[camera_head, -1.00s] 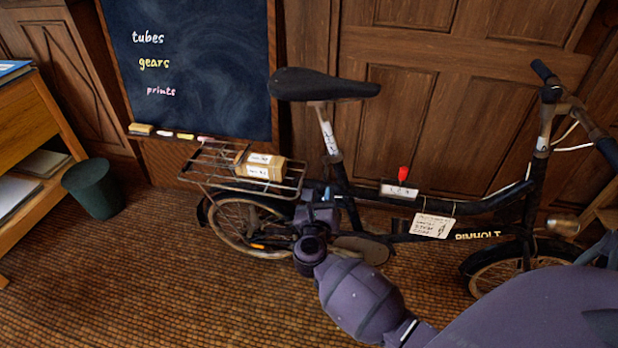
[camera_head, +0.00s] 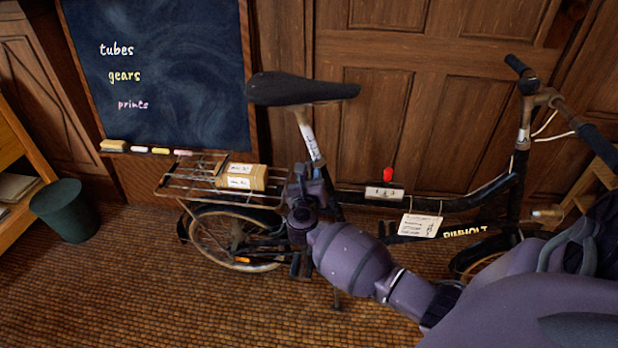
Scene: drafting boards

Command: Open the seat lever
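A folding bicycle stands in front of the wooden panelling, with its black saddle (camera_head: 302,89) on a pale seat post (camera_head: 309,138) that carries a white label. My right gripper (camera_head: 303,172) is at the base of the seat post, where the seat lever would be. The lever itself cannot be made out behind the gripper. The fingers are small and dark against the post, so whether they are open or touch anything is unclear. A red knob (camera_head: 388,174) rises from a white numbered plate (camera_head: 384,193) on the frame tube. My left gripper is out of view.
A rear rack (camera_head: 186,185) holds a small labelled parcel (camera_head: 242,177). A paper tag (camera_head: 420,226) hangs from the frame. A chalkboard (camera_head: 160,70) stands behind, and a green bin (camera_head: 64,210) is at the left. The floor at the front left is clear.

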